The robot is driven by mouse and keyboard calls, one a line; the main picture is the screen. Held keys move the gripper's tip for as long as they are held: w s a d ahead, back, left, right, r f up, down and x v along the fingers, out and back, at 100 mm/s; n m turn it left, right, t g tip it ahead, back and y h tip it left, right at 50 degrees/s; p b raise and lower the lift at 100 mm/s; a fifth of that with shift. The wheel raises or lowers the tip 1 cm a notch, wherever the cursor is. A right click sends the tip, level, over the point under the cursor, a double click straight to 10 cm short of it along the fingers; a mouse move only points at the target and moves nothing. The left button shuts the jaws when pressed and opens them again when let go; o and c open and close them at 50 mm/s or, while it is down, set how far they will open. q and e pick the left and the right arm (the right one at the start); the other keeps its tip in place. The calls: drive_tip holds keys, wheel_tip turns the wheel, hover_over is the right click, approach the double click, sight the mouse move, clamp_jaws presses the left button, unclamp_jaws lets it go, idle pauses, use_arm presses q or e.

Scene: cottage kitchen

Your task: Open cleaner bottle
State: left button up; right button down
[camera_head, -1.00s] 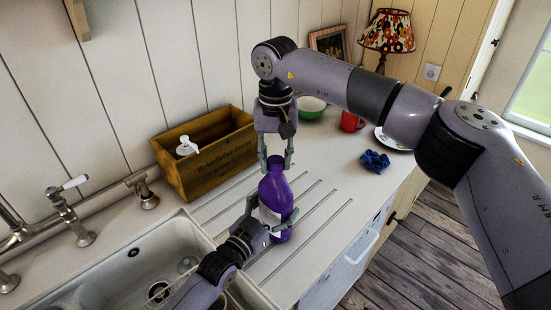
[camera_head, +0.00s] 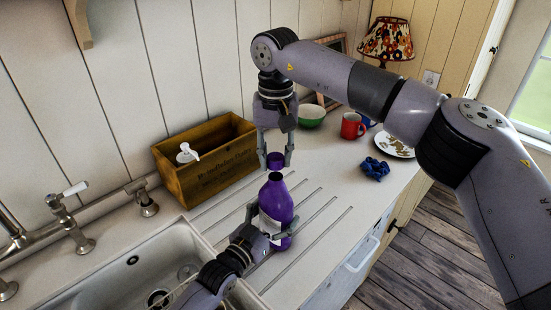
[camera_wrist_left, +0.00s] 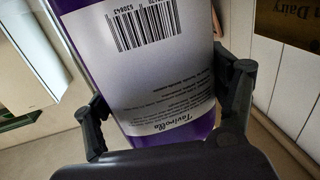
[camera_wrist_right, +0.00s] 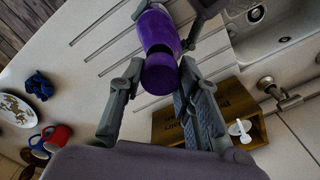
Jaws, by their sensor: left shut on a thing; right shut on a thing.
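The purple cleaner bottle (camera_head: 276,203) stands upright on the grooved drainboard beside the sink. My left gripper (camera_head: 268,226) is shut around its lower body; the white label (camera_wrist_left: 160,70) with a barcode fills the left wrist view. My right gripper (camera_head: 275,163) is above the bottle, pointing down, shut on the purple cap (camera_head: 275,160). In the head view a gap shows between the cap and the bottle's neck, so the cap is off the bottle. In the right wrist view the cap (camera_wrist_right: 159,75) sits between the fingers, overlapping the bottle (camera_wrist_right: 157,33) behind it.
The sink (camera_head: 130,275) lies left. A blue cloth (camera_head: 374,168), plate (camera_head: 394,145), red mug (camera_head: 352,126) and green bowl (camera_head: 311,116) are at the right. The drainboard's right front is clear.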

drive_tip(key=shift+r, duration=1.4)
use_arm(q)
drive_tip(key=o, duration=2.4)
